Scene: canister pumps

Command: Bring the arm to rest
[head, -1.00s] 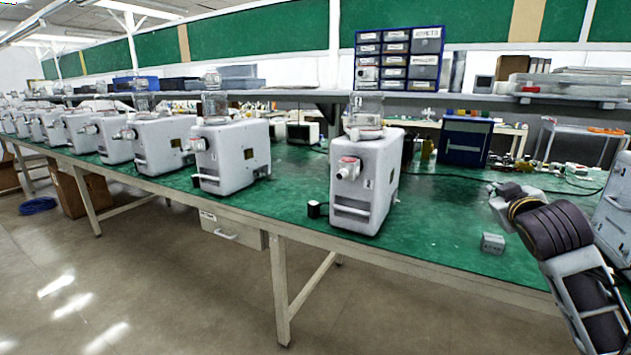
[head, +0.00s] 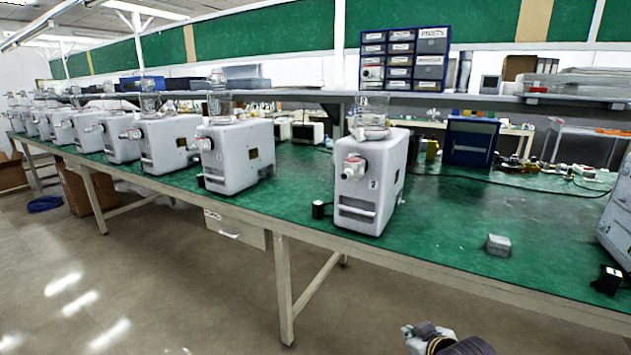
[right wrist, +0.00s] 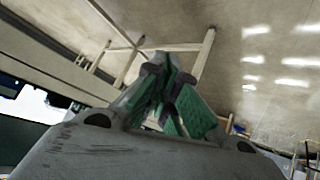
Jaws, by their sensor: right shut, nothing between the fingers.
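My right gripper (head: 412,332) is low at the bottom edge of the head view, in front of the bench and below its top. In the right wrist view its fingers (right wrist: 170,95) with green pads are closed together with nothing between them. Behind them are the floor and bench legs. My left gripper is not in view. The nearest canister pump (head: 372,180) is a white-grey box with a clear canister on top, upright on the green bench top (head: 440,225), well apart from the gripper.
Several more pumps (head: 236,155) stand in a row to the left. A small grey block (head: 498,245) lies on the bench at right, with a small black box (head: 608,279) near the right edge. A drawer cabinet (head: 402,60) stands behind. The floor (head: 150,290) before the bench is clear.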

